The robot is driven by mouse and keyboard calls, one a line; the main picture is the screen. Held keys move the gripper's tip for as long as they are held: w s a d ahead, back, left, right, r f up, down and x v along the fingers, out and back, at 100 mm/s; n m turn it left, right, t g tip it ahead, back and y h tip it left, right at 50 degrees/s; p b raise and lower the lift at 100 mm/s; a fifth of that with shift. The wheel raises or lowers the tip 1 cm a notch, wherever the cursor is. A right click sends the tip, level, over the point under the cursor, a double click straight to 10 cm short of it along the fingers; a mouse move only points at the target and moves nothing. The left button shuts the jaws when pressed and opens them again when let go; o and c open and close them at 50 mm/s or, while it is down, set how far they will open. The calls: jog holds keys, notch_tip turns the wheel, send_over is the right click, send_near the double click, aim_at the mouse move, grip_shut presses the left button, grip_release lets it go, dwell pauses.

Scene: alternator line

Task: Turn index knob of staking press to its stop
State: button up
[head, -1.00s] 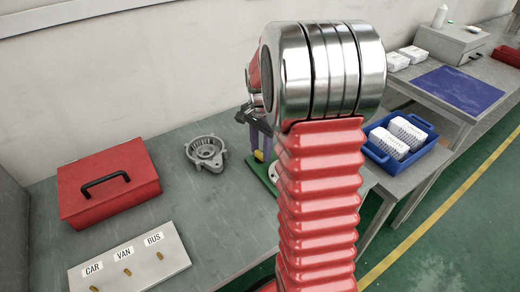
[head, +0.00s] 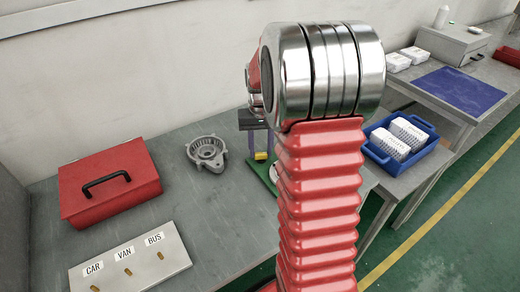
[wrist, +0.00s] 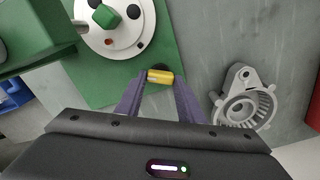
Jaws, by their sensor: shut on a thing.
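The staking press (wrist: 35,35) is green, at the upper left of the wrist view. Its green base plate (wrist: 155,35) carries a white disc (wrist: 85,38) with dark spots, a small red dot and a green block in the middle. A yellow knob (wrist: 160,77) sits at the plate's near edge, and it also shows in the head view (head: 261,156). My gripper (wrist: 159,80) has its two purple fingers on either side of the yellow knob, shut on it. In the head view my arm hides most of the press.
A grey alternator housing (wrist: 242,100) lies close to the right of my gripper in the wrist view. A red toolbox (head: 108,182) and a CAR/VAN/BUS panel (head: 130,262) stand at the left of the bench. A blue bin (head: 425,155) with white boxes is at the right.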

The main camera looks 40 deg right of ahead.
jog(key=n, duration=0.5)
jog(key=shift+w+r+n, duration=0.1)
jog(key=shift+w+n, duration=0.1)
jog(key=shift+n, duration=0.1)
jog(key=n, duration=0.5)
jog(key=shift+a+n, duration=0.2)
jog(key=shift+n, duration=0.1)
jog(key=o, duration=1.1)
jog(key=shift+c, duration=0.2)
jog(key=shift+s, duration=0.1)
notch_tip(320, 180, up, 14)
jog(key=shift+f, duration=0.2)
